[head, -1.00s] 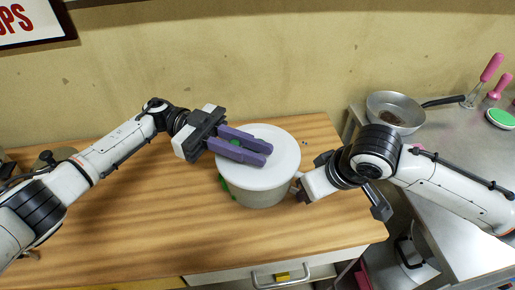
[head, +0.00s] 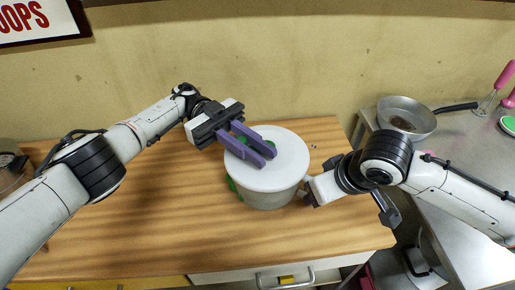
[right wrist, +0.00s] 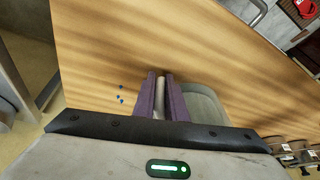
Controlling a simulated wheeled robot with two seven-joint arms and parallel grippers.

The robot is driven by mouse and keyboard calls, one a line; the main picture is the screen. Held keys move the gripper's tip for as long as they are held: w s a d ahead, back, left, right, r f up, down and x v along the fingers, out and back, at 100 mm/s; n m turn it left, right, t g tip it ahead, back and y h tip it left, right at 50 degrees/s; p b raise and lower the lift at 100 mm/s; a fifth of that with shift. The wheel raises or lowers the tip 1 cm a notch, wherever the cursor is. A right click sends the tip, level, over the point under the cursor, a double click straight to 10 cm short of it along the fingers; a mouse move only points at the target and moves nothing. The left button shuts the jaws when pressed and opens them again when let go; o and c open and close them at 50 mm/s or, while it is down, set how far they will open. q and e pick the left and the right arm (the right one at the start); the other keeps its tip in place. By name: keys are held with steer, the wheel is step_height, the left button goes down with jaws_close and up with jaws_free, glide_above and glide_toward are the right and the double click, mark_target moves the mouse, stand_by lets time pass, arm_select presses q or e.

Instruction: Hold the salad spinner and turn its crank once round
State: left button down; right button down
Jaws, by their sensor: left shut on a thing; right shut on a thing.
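The salad spinner (head: 285,172) stands upright on the wooden table, with a white lid, a pale grey bowl and some green at its left side. It also shows in part in the right wrist view (right wrist: 205,100). My left gripper (head: 259,156) reaches over the lid from the upper left, its purple fingers shut around the green crank (head: 243,140), which they mostly hide. My right gripper (head: 308,195) is at the bowl's right side, with its fingers mostly hidden in the head view. In the right wrist view it is shut on a narrow pale part of the spinner (right wrist: 160,85).
A metal pan (head: 407,117) with a black handle stands on the steel counter at the right, near pink-handled utensils (head: 503,78). The wooden table (head: 130,220) is clear left of the spinner. Small blue bits (right wrist: 121,98) lie on the table.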

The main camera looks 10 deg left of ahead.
arm_select(q)
steer(key=shift+a+f, duration=0.1)
steer(key=shift+f, duration=0.05)
steer(key=c, duration=1.6)
jaws_free()
steer(key=shift+c, duration=0.2)
step_height(320, 180, up, 10)
